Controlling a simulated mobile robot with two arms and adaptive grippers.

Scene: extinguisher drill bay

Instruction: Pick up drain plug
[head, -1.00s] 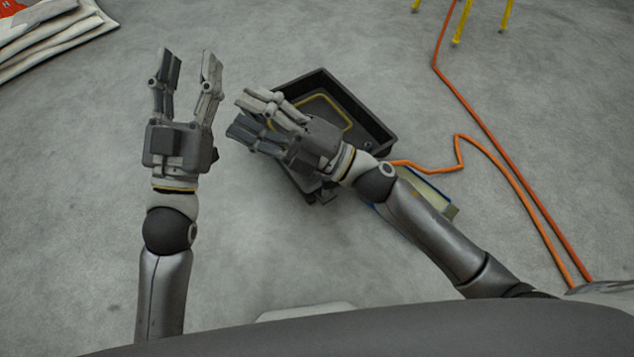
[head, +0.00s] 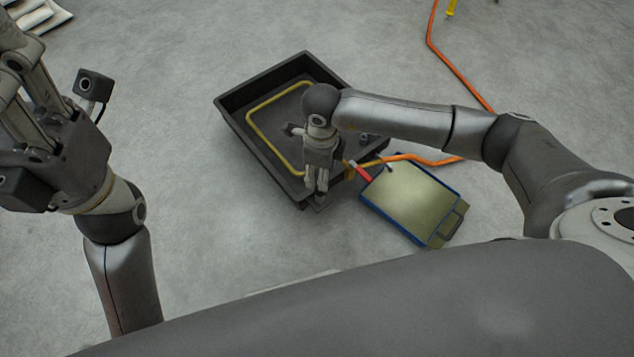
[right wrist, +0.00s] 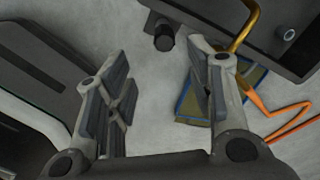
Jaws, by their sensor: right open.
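The drain plug (right wrist: 163,40) is a short black cylinder that sticks out from the outer wall of the dark tray in the right wrist view. My right gripper (right wrist: 160,72) is open there, with its fingers apart and empty; the plug shows between and beyond their tips. In the head view my right gripper (head: 317,188) points down at the tray's near corner and hides most of the plug. My left gripper (head: 22,95) is at the left edge, cut off by the frame, so its opening is unclear.
The dark tray (head: 242,125) holds a yellow pipe loop (head: 262,132). A khaki, blue-edged flat case (head: 412,203) lies just right of it. An orange hose (head: 452,66) runs across the floor. White folded sheets (head: 38,18) lie far left. Floor left of the tray is clear.

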